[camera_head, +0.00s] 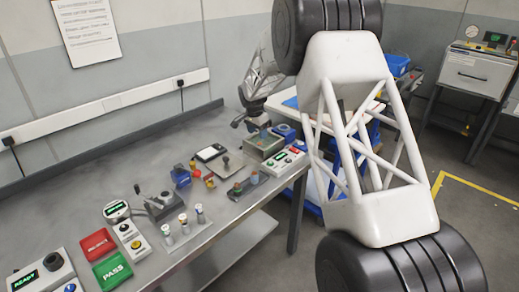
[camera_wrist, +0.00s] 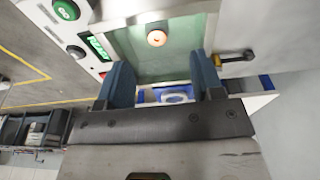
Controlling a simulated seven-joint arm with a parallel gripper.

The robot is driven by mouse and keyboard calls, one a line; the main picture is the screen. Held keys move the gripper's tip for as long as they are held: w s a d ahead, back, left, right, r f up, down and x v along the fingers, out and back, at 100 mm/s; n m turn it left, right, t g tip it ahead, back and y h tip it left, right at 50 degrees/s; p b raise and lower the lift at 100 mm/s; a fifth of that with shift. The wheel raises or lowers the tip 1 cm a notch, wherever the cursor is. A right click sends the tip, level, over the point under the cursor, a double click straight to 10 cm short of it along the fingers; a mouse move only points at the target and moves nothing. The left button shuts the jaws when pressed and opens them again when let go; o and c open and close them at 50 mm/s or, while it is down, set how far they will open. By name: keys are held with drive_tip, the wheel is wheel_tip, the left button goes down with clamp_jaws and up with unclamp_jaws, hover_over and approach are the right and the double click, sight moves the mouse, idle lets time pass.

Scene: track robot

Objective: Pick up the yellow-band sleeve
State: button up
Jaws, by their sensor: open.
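Three small white sleeves stand upright in a row on a pale strip on the bench in the head view: a left one (camera_head: 168,236), a middle one (camera_head: 184,224) and a right one (camera_head: 200,215). Their bands are too small to tell which is yellow. My gripper (camera_head: 257,124) is at the bench's far right end, over a metal box with a greenish inside (camera_head: 265,146), well away from these sleeves. In the wrist view my gripper (camera_wrist: 162,84) is open, with nothing between its blue fingers. A small orange-red round thing (camera_wrist: 156,38) lies in the box; I cannot tell what it is.
A control box with red and green buttons (camera_head: 283,161) stands beside the metal box. Red (camera_head: 97,244) and green PASS (camera_head: 112,270) trays lie at the front left. A lever fixture (camera_head: 160,205) stands behind the sleeves. The bench's back left is clear.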

sight(259, 143)
drive_tip(key=shift+w+d+f, duration=0.1)
drive_tip(key=shift+d+f, duration=0.05)
drive_tip(key=shift+f, duration=1.15)
drive_tip(key=shift+w+d+f, duration=0.1)
drive_tip(key=shift+d+f, duration=0.05)
drive_tip(key=shift+f, duration=1.15)
drive_tip(key=shift+w+d+f, duration=0.1)
drive_tip(key=shift+d+f, duration=0.05)
drive_tip(key=shift+f, duration=1.15)
drive_tip(key=c, duration=1)
drive_tip(key=shift+c, duration=0.2)
drive_tip(key=shift+r, duration=0.1)
drive_tip(key=shift+r, duration=4.95)
